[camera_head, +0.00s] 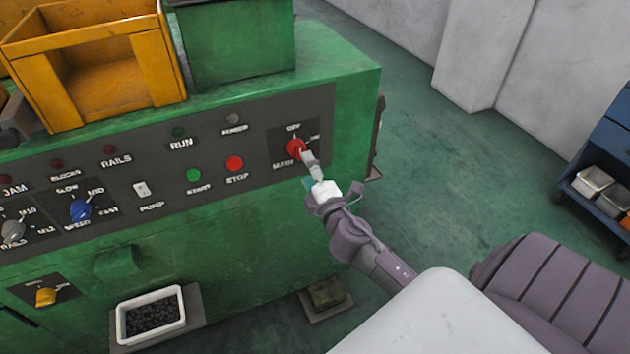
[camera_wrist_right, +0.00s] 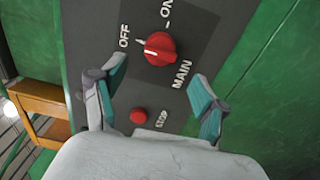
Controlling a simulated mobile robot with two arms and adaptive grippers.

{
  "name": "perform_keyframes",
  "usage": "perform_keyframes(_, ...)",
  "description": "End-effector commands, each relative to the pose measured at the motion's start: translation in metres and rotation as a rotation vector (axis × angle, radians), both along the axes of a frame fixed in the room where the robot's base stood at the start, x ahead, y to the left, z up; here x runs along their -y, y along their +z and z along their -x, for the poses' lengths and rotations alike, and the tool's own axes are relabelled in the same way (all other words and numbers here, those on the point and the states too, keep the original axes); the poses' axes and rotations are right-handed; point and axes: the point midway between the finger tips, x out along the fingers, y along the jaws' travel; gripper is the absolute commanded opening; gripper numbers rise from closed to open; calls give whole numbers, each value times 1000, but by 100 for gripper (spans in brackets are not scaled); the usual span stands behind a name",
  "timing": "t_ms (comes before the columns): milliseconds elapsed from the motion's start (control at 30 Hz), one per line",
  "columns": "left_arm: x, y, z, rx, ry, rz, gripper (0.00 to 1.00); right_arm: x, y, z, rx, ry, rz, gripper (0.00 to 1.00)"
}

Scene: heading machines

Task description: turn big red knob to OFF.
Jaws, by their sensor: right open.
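The big red knob (camera_head: 296,147) sits on a dark plate at the right end of the green machine's panel, with OFF, ON and MAIN lettering around it. In the right wrist view the knob (camera_wrist_right: 160,48) shows a pale mark on its left side, towards the OFF lettering; I cannot tell its exact setting. My right gripper (camera_head: 312,168) is just in front of the knob, on its lower right. In the right wrist view the gripper (camera_wrist_right: 159,80) is open, its teal-padded fingers spread wide, with no finger visibly touching the knob. My left gripper is out of view.
The red STOP button (camera_head: 235,163) and green START button (camera_head: 194,176) are left of the knob. A blue speed knob (camera_head: 81,210) is farther left. A yellow bin (camera_head: 88,75) stands on the machine. A white tray (camera_head: 180,322) sits low in front.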

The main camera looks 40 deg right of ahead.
Motion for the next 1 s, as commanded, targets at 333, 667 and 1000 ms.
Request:
perform_keyframes(333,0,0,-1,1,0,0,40,-10,0,43,0,0,0,73)
perform_keyframes(667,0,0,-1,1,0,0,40,-11,0,45,1,1,1,73)
perform_keyframes(1000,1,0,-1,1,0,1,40,-11,-13,44,-22,0,-20,73)
